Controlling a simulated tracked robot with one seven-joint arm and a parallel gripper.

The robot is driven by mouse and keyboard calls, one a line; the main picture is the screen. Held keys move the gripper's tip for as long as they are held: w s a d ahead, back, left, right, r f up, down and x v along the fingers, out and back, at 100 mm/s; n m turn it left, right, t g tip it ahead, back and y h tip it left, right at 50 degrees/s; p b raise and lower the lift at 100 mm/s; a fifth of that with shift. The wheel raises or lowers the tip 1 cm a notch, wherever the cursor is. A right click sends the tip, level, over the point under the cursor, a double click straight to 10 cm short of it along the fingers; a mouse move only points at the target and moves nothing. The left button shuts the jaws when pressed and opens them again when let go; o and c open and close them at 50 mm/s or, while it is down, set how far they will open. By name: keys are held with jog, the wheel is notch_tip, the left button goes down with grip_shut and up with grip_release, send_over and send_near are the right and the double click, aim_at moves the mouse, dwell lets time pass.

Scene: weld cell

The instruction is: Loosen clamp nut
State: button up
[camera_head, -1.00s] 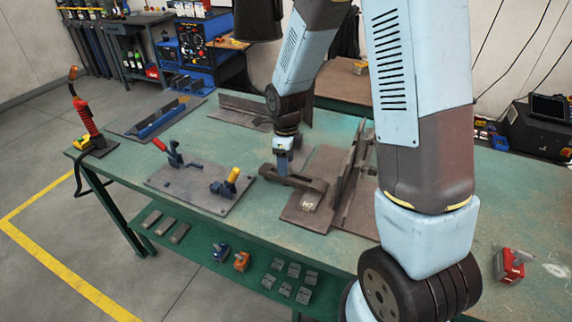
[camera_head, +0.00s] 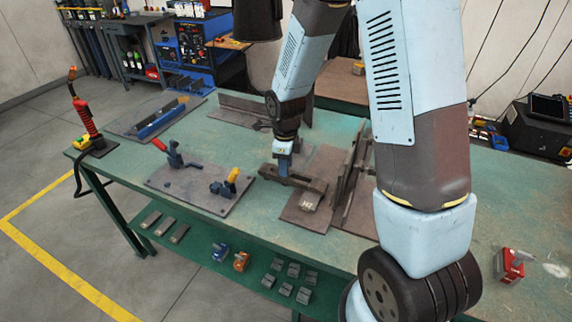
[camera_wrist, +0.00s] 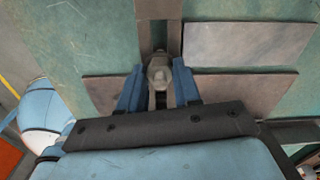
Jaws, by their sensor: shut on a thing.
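The clamp nut (camera_wrist: 159,72) is a rounded grey metal piece at the centre of the wrist view. It sits over the slot of a dark clamp bar (camera_wrist: 157,9). My gripper (camera_wrist: 159,88) has its two blue fingers shut on the nut, one on each side. In the head view the dark slotted clamp bar (camera_head: 308,184) lies across the edge of a brown steel plate, and my gripper (camera_head: 282,165) points down onto it. The nut is hidden there by my gripper.
Upright plates (camera_head: 352,180) stand just right of the clamp. A fixture plate with toggle clamps (camera_head: 195,192) lies to the left. A red welding torch (camera_head: 86,118) stands at the far left corner. A red tool (camera_head: 511,265) lies at right. The bench (camera_head: 262,220) is bare at its front.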

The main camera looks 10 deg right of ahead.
jog(key=shift+c, duration=0.8)
